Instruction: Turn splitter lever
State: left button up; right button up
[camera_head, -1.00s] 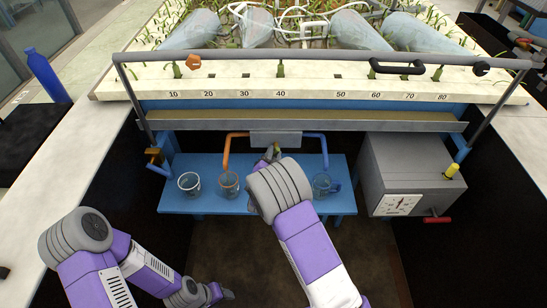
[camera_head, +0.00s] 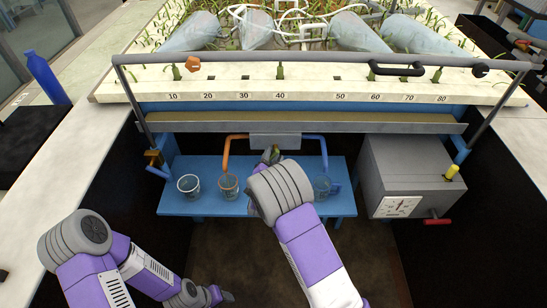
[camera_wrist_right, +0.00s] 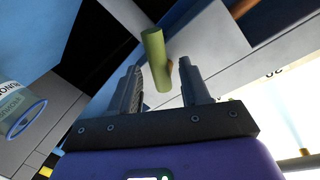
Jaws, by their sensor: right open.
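The splitter is a grey box (camera_head: 275,141) under the flume's front edge, with an orange pipe (camera_head: 226,152) on its left and a blue pipe (camera_head: 324,150) on its right. Its lever, a green rod (camera_wrist_right: 157,58), shows in the right wrist view between the fingers of my right gripper (camera_wrist_right: 158,70). The fingers are apart, one on each side of the rod. In the head view, my right gripper (camera_head: 270,155) is just below the box, mostly hidden by my wrist. My left gripper (camera_head: 226,296) hangs low at the lower left, away from the splitter.
Glass beakers (camera_head: 189,184) stand on the blue shelf (camera_head: 206,206); another (camera_head: 322,187) is under the blue pipe. A grey box with a dial (camera_head: 412,165) and red handle (camera_head: 437,220) stands right. A rail (camera_head: 330,61) crosses above. A blue bottle (camera_head: 47,78) is far left.

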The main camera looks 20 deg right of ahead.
jog(key=p+v, duration=0.1)
jog(key=v, duration=0.6)
jog(key=shift+s+a, duration=0.1)
jog(key=shift+s, duration=0.05)
jog(key=s+f+n+g+y, duration=0.1)
jog(key=f, duration=0.2)
jog(key=s+d+f+g+p, duration=0.1)
jog(key=f, duration=0.2)
jog(key=s+d+f+n+g+y, duration=0.1)
jog(key=s+f+g, duration=0.1)
jog(key=f, duration=0.1)
jog(key=shift+s+f+n+y, duration=0.1)
jog(key=shift+f+n+y, duration=0.15)
jog(key=shift+n+y, duration=0.05)
jog(key=s+a+f+n+g+y+p, duration=0.1)
jog(key=s+f+n+g+y, duration=0.15)
jog(key=s+f, duration=0.35)
jog(key=s+a+f+n+g+y+p, duration=0.1)
jog(key=s+a+f+g+y, duration=0.2)
jog(key=s, duration=0.5)
jog(key=s+a+n+g+y, duration=0.2)
jog(key=s+g, duration=0.3)
jog(key=s, duration=0.5)
jog(key=shift+s+n+y+p, duration=0.25)
jog(key=shift+n+y+p, duration=0.2)
jog(key=shift+n, duration=0.2)
jog(key=shift+a, duration=0.1)
dwell(2.8)
